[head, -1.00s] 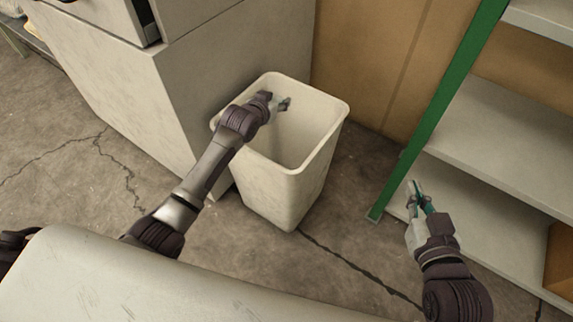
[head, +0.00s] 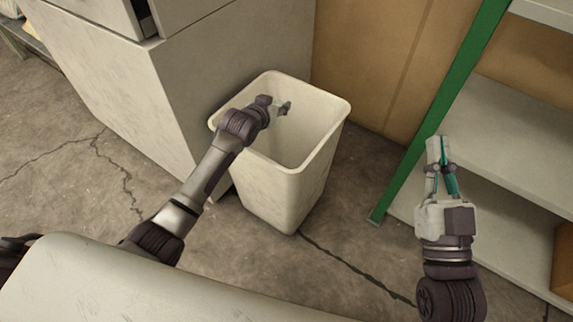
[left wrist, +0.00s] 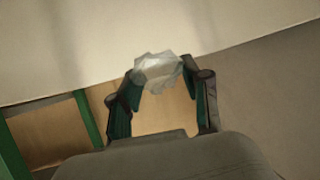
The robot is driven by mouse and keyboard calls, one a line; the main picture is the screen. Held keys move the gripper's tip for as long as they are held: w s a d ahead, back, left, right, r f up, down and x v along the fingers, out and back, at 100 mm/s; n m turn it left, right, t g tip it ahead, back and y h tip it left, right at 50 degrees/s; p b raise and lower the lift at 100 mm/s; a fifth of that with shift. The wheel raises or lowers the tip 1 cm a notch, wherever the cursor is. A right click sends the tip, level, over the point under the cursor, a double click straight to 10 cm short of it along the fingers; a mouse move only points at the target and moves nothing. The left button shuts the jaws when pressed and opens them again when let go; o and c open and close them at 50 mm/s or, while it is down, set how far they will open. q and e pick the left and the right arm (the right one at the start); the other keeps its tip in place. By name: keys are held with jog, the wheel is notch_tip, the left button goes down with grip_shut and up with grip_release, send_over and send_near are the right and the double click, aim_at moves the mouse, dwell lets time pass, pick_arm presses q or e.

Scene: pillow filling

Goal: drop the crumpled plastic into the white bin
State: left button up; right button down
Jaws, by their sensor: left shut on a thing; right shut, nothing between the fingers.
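The white bin (head: 283,195) stands on the floor in the head view, its open top facing up. My left gripper (head: 284,107) is over the bin's opening, within the rim as seen from the head. In the left wrist view my left gripper (left wrist: 162,90) is shut on the crumpled plastic (left wrist: 158,69), a pale translucent lump between the fingertips. In the head view the plastic is too small to make out clearly. My right gripper (head: 437,150) is shut and empty, in front of the shelf at the right.
A pale cabinet (head: 190,90) stands directly left of the bin. Brown panels (head: 370,60) are behind it. A shelf unit with a green post (head: 440,110) and grey boards (head: 515,125) is at the right. Cracked floor (head: 335,215) is clear between bin and shelf.

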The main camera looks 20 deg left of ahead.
pick_arm(q)
jog(key=o, duration=0.8)
notch_tip(320, 180, up, 10)
dwell(0.3)
dwell(0.4)
